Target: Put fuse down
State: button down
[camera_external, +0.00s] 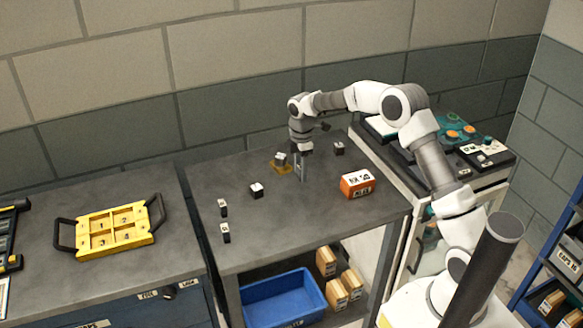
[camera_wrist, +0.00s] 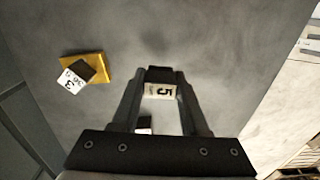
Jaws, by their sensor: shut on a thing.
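My gripper (camera_external: 302,172) is over the grey bench, with its fingers pointing down. In the wrist view the gripper (camera_wrist: 162,84) is shut on a small black fuse with a white label reading 5 (camera_wrist: 160,91). The fuse is mostly hidden by the fingers in the external view. I cannot tell whether it touches the bench. A yellow plate (camera_external: 287,168) lies just left of the gripper with another black and white fuse (camera_external: 281,158) on it. That fuse also shows in the wrist view (camera_wrist: 70,82), on the yellow plate (camera_wrist: 97,61).
Other small black fuses stand on the bench (camera_external: 257,190), (camera_external: 339,148), (camera_external: 223,207), (camera_external: 225,232). An orange box (camera_external: 357,184) sits right of the gripper. A yellow numbered tray (camera_external: 112,229) lies on the left bench. A blue bin (camera_external: 285,298) is below. The bench's front middle is clear.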

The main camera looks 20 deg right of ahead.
jog(key=shift+f, duration=1.85)
jog(key=shift+f, duration=0.15)
jog(key=shift+c, duration=2.1)
grip_release()
notch_tip(320, 180, up, 12)
jog(key=shift+r+p, duration=0.25)
jog(key=shift+p, duration=0.2)
